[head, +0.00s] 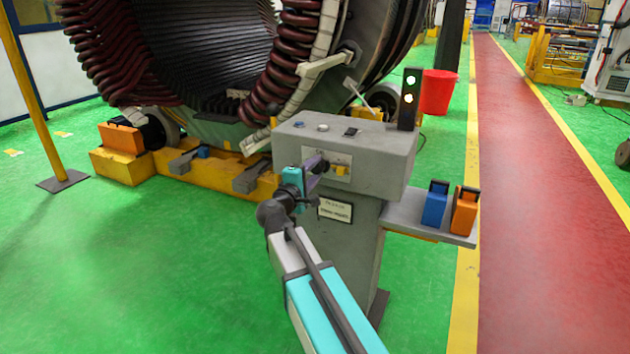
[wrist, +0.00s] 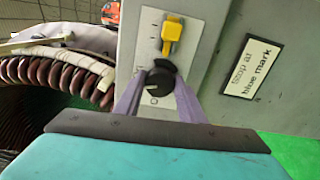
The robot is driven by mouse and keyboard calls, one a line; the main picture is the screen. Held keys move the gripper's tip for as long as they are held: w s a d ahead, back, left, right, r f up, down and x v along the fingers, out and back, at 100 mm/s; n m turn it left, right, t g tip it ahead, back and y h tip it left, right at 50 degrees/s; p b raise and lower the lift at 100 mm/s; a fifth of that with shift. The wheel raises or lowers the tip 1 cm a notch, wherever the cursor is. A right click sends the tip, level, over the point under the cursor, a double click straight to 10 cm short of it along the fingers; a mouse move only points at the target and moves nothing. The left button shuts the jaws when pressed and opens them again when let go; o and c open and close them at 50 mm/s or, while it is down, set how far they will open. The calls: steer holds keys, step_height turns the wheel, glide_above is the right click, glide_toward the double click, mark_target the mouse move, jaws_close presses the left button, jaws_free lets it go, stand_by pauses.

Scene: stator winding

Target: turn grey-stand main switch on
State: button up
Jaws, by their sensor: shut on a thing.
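The grey stand (head: 345,150) rises in front of the large stator. In the wrist view a white plate on its face (wrist: 150,48) carries a black rotary knob (wrist: 158,78), taken to be the main switch, with a yellow piece (wrist: 172,35) above it. My gripper (wrist: 160,80) has its purple fingers on either side of the black knob and is shut on it. The knob's exact angle is hard to read, partly hidden by the fingers.
A lamp block (head: 410,98) with two lit lamps stands on the stand's top. A side shelf (head: 405,215) holds a blue box (head: 434,204) and an orange box (head: 464,211). A sign (wrist: 250,66) reads "Stop at blue mark". Green floor lies open at lower left.

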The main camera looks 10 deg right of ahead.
steer(key=m+b, duration=0.2)
steer(key=b, duration=0.1)
steer(key=shift+d+f, duration=0.1)
steer(key=shift+f, duration=0.2)
steer(key=shift+r+m+b, duration=0.1)
steer(key=shift+m+b, duration=0.35)
steer(key=shift+m, duration=0.25)
steer(key=shift+s, duration=0.1)
steer(key=shift+r, duration=0.1)
steer(key=o, duration=1.1)
steer(key=shift+c, duration=0.2)
steer(key=p+v, duration=0.2)
steer(key=v, duration=1.2)
steer(key=shift+p, duration=0.3)
steer(key=shift+r, duration=0.15)
